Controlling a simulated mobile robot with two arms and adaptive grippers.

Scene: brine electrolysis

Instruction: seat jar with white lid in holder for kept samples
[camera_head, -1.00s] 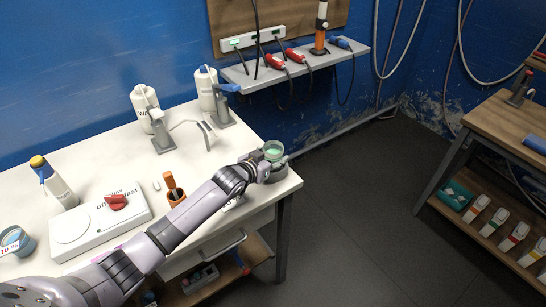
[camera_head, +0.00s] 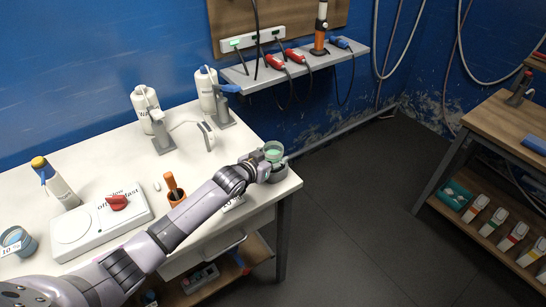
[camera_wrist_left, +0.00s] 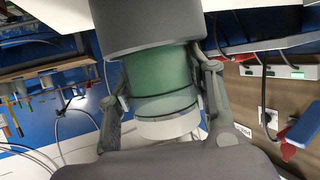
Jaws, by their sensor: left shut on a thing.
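The jar (camera_head: 273,148) with pale green contents stands at the right end of the white bench in the head view. Its white lid (camera_wrist_left: 168,127) shows in the wrist view, which looks upside down. My left gripper (camera_head: 264,164) is shut around the jar's side, with a finger on either side of the green body (camera_wrist_left: 160,80). The jar's base meets the dark grey round holder (camera_head: 279,174), which also shows in the wrist view (camera_wrist_left: 145,25). How deep the base sits is hidden. My right gripper is not in view.
Two white bottles and a clamp stand (camera_head: 160,138) are at the back of the bench. The bench edge is close right of the holder.

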